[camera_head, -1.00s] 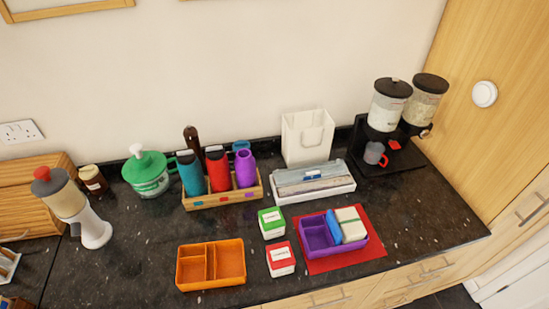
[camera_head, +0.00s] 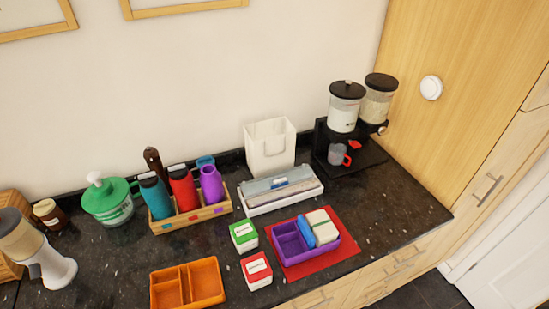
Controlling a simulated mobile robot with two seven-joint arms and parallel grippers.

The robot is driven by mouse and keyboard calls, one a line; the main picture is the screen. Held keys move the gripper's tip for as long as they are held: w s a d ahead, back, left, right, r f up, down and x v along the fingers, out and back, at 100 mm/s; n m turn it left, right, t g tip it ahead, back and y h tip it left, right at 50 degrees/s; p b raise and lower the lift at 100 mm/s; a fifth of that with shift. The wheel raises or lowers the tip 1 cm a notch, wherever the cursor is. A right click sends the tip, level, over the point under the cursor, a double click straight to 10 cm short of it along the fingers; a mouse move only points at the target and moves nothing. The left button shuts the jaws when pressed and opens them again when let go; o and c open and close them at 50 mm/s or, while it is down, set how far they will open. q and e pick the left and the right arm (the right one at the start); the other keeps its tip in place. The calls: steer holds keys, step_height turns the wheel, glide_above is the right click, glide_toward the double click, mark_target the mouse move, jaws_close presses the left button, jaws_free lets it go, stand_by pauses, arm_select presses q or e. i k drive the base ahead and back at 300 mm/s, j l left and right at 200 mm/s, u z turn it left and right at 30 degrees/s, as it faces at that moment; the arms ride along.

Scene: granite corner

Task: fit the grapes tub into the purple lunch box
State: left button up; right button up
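The purple lunch box (camera_head: 312,257) sits on a red mat (camera_head: 348,218) at the right of the counter. Its left side shows empty compartments; a blue item (camera_head: 306,232) and a cream block with a green band (camera_head: 322,227) fill its right side. Two small white tubs stand just left of it: one with a green lid (camera_head: 243,230) behind, one with a red lid (camera_head: 256,266) in front. Their labels are too small to read, so I cannot tell which is the grapes tub. Neither of my grippers is in view.
An empty orange divided box (camera_head: 205,281) lies at the front left. Dark counter (camera_head: 400,205) is bare right of the mat.

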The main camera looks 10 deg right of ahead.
mark_target(293, 249)
steer(key=i+j, duration=0.15)
steer(key=j, duration=0.2)
steer(key=i+j+z, duration=0.1)
steer(key=j, duration=0.2)
steer(key=i+j+z, duration=0.1)
steer(key=j, duration=0.25)
steer(key=i+j, duration=0.2)
steer(key=j, duration=0.15)
